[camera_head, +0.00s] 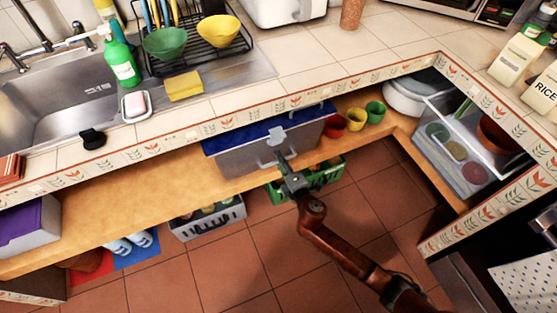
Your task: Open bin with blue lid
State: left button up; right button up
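The grey bin with the blue lid (235,139) sits on the wooden shelf under the tiled counter. The lid looks closed, and the counter edge hides its back part. A pale latch (277,136) shows at the lid's front edge. My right gripper (284,163) is at the bin's front face, just below the latch and beside the front handle. It looks very near or touching the bin. Its fingers are too small to tell open from shut. My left gripper is not in view.
Red, yellow and green cups (355,119) stand right of the bin. A green crate (322,180) and a grey crate (207,219) are on the floor below. The counter overhangs the shelf. A purple-lidded box (28,222) sits at the far left.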

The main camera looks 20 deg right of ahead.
jog(key=shift+c, duration=0.7)
grip_shut()
